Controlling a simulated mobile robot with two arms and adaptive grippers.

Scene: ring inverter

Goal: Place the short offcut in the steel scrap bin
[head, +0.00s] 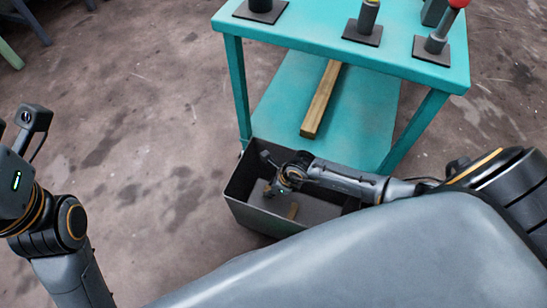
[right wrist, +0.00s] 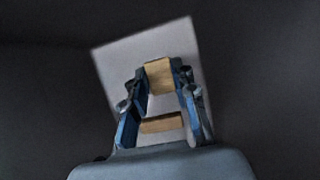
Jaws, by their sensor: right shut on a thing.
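The steel scrap bin (head: 242,212) is a dark open box on the floor in front of the teal workbench. My right gripper (head: 270,187) reaches down inside it. In the right wrist view, the right gripper (right wrist: 160,78) is shut on a short wooden offcut (right wrist: 160,74), held between its fingertips.
The teal workbench (head: 300,35) stands behind the bin, with black-based fixtures on top. A long wooden bar (head: 322,98) lies on its lower shelf. The concrete floor left of the bin is clear.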

